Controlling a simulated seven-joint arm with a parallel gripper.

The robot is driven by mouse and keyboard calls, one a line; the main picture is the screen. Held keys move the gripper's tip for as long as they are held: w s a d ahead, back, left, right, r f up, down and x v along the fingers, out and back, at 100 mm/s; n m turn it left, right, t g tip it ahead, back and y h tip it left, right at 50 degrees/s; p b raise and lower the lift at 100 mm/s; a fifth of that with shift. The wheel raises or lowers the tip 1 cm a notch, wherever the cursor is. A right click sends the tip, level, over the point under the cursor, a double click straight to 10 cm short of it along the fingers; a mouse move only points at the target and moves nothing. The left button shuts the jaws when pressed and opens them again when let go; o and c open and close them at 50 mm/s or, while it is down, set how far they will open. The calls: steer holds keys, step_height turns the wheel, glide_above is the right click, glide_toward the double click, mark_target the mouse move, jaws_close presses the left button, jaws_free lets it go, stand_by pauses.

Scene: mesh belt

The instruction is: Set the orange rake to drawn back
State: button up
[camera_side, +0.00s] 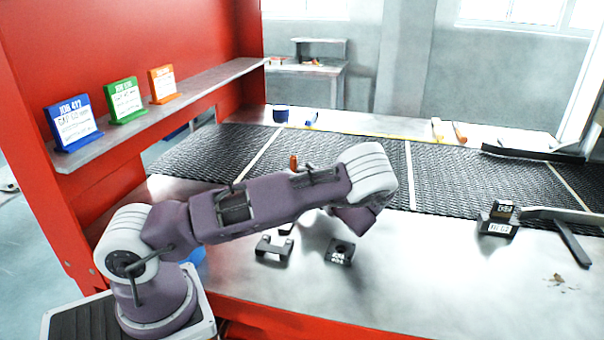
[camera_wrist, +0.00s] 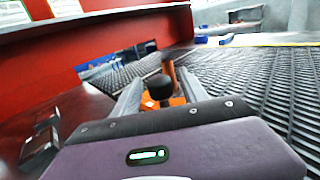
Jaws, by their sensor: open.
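In the wrist view an orange piece (camera_wrist: 178,100), apparently part of the orange rake, shows low between my fingers. A black round knob (camera_wrist: 159,87) stands in front of it, and a brown-orange post (camera_wrist: 170,70) rises just behind. My gripper (camera_wrist: 160,78) is open, with one finger on each side of the knob. I cannot tell whether either finger touches it. In the side view only a small orange upright tip (camera_side: 293,161) shows above my arm.
The black mesh belt (camera_side: 450,180) runs behind the steel table edge (camera_side: 440,270). Dark blocks (camera_side: 340,252) lie in front of my arm. A labelled block (camera_side: 497,218) and black bar (camera_side: 570,240) are at right. A red wall with a shelf (camera_side: 200,88) stands at left.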

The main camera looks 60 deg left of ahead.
steer(key=shift+c, duration=0.2)
jaws_close()
stand_by(1.2)
